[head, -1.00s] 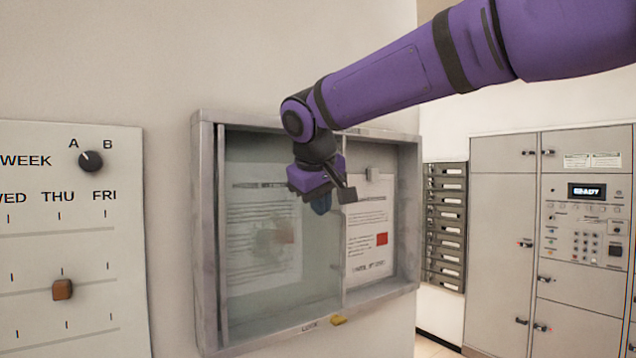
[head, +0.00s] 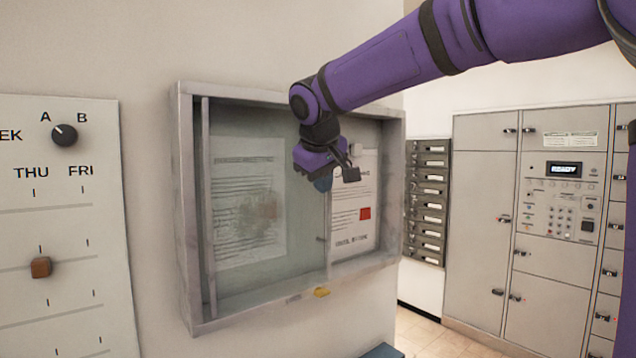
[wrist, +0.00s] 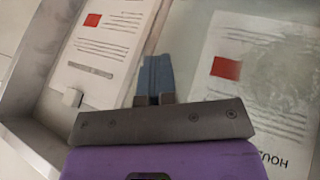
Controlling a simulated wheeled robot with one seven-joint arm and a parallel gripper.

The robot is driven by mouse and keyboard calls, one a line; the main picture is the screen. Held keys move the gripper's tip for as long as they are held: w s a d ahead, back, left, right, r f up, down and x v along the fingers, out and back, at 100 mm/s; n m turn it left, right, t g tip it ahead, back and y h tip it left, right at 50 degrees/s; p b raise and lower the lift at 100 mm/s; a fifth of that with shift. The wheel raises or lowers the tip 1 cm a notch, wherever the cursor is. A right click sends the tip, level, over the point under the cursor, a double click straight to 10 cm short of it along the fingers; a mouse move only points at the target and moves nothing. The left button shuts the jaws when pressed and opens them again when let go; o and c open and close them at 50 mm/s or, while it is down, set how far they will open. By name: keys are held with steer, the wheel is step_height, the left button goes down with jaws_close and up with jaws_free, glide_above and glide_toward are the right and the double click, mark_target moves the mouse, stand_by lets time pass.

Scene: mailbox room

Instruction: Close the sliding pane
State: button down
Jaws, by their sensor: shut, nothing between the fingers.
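The sliding pane (head: 265,275) is a clear, faintly greenish sheet in a grey wall-mounted notice case. It covers the left and middle of the case, and its right edge stands left of the right-hand sheet of paper. The right part of the case looks uncovered. My gripper (head: 322,184) is shut and empty, its blue fingers at the pane's right edge at mid-height. In the wrist view the shut fingers (wrist: 153,70) lie along the pane's edge strip, between the two papers. I cannot tell whether they touch it.
The case's grey frame (head: 186,220) stands out from the wall. A week panel with knobs (head: 64,135) is at left. Slotted mailboxes (head: 428,200) and a locker cabinet (head: 480,220) stand at right.

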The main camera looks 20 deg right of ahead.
steer(key=w+d, duration=0.2)
steer(key=d, duration=0.6)
steer(key=w+d, duration=0.3)
steer(key=d, duration=0.5)
steer(key=w+d, duration=0.3)
steer(key=d, duration=0.5)
steer(key=shift+d, duration=0.25)
